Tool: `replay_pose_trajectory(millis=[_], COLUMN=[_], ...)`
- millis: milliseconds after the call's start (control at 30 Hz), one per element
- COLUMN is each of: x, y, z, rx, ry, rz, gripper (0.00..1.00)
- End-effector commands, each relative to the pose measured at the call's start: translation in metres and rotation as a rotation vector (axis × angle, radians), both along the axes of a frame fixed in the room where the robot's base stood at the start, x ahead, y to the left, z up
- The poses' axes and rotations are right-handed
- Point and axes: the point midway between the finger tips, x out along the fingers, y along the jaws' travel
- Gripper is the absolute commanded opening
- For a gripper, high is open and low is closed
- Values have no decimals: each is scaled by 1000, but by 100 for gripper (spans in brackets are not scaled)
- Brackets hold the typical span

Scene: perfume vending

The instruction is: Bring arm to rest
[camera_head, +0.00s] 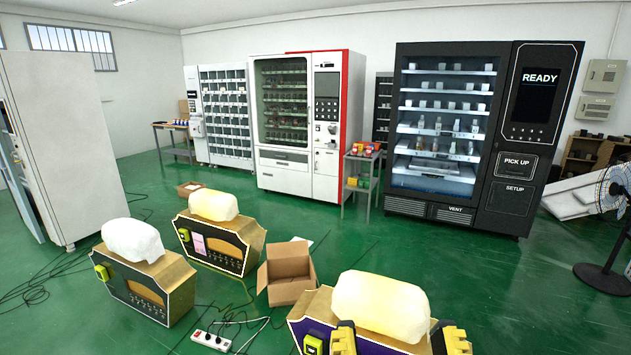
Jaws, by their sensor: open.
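My gripper (397,339) shows at the bottom edge, right of centre, as two yellow-and-black fingers set wide apart. It is open, and I see nothing held between the fingers. The rest of my arm is out of view. Behind the fingers is a gold-and-purple box (300,327) with a pale, wrapped bundle (381,303) on top. The fingers overlap the box in the picture; I cannot tell whether they touch it.
Two similar gold boxes (150,290) (222,247) and an open carton (288,273) stand left. A power strip (211,341) and cables lie on the green floor. A black vending machine (511,195), a white-and-red one (327,165) and a fan (597,277) stand behind.

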Motion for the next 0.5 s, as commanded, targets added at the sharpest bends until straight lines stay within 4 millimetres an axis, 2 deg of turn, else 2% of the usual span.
replay_pose_trajectory(millis=[33, 400, 500], x=[0, 0, 1], y=[0, 0, 0], z=[46, 210, 249], rx=[1, 5, 7], ry=[1, 3, 4], rz=[0, 2, 3], gripper=[68, 68, 68])
